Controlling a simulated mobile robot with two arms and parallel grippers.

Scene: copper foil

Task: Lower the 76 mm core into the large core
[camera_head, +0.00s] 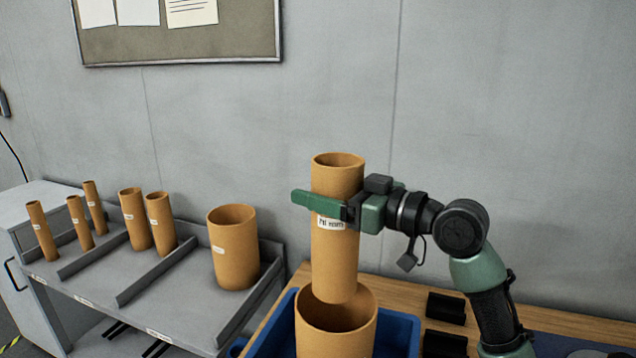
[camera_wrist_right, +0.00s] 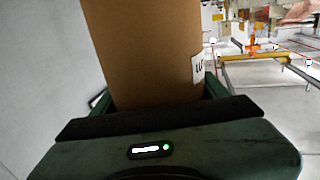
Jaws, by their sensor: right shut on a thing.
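The 76 mm core (camera_head: 335,260) is a tall brown cardboard tube with a white label. My right gripper (camera_head: 330,204) is shut around its upper part and holds it about upright. The large core (camera_head: 336,335) is a wider brown tube standing in a blue bin. The held core's lower end shows over the large core's open mouth, with dark inside visible around it. I cannot tell whether that end is just above the rim or slightly inside. In the right wrist view the held core (camera_wrist_right: 145,55) fills the space between the fingers. My left gripper is not in view.
The blue bin (camera_head: 399,335) stands on a wooden bench (camera_head: 405,284). Black blocks (camera_head: 446,308) lie right of it. At left, a grey sloped rack (camera_head: 190,288) with dividers holds several brown tubes, including a wide one (camera_head: 234,250). A grey wall is behind.

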